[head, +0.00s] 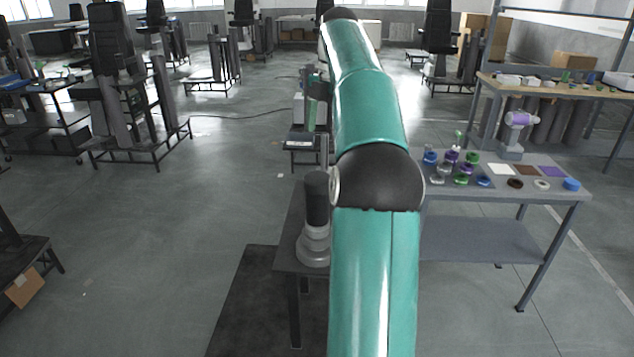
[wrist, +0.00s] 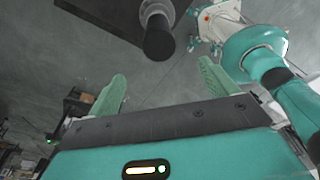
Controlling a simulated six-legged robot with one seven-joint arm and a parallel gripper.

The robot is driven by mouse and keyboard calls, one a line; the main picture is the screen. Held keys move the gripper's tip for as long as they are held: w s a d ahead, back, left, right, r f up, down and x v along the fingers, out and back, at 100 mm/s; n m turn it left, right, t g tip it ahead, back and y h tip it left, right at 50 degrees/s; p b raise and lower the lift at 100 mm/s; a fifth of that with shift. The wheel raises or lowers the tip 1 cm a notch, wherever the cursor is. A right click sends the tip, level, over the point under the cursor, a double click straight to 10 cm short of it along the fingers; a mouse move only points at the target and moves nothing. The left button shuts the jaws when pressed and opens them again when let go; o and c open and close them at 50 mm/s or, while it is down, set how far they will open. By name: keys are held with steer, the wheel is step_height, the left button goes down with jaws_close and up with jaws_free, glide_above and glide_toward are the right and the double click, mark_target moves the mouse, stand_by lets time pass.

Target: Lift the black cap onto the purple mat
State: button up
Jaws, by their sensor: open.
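A small dark round cap (head: 515,183), which looks like the black cap, lies near the front of the grey table at the right of the head view. The purple mat (head: 553,171) lies flat behind it and to its right, and its visible top looks bare. The cap is apart from the mat. My gripper (wrist: 162,88) shows in the wrist view with its two green fingers wide apart and nothing between them. It is away from the cap and mat, neither of which shows in the wrist view.
The grey table (head: 480,244) also holds a white mat (head: 501,169), a brown mat (head: 526,170), a white cap (head: 541,184), a blue cap (head: 571,184) and several coloured pieces at left. A dark cylinder (head: 317,198) stands left of my arm. Open floor lies further left.

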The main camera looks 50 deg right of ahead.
mark_target(317, 177)
steer(key=f, duration=0.3)
steer(key=a+f, duration=0.1)
steer(key=f, duration=0.3)
steer(key=a+f, duration=0.1)
steer(key=f, duration=0.3)
steer(key=shift+w+f, duration=0.2)
steer(key=shift+w, duration=0.05)
steer(key=c, duration=1.2)
steer(key=shift+r, duration=0.6)
steer(key=r, duration=0.3)
steer(key=shift+s+d, duration=0.1)
steer(key=shift+s, duration=0.25)
steer(key=s+d+r, duration=0.1)
steer(key=s+r, duration=0.2)
steer(key=s, duration=0.1)
steer(key=s+d+r, duration=0.1)
steer(key=s+r, duration=0.2)
steer(key=s, duration=0.1)
steer(key=s+d+r, duration=0.2)
steer(key=s+r, duration=0.1)
steer(key=s, duration=0.1)
steer(key=shift+s, duration=0.25)
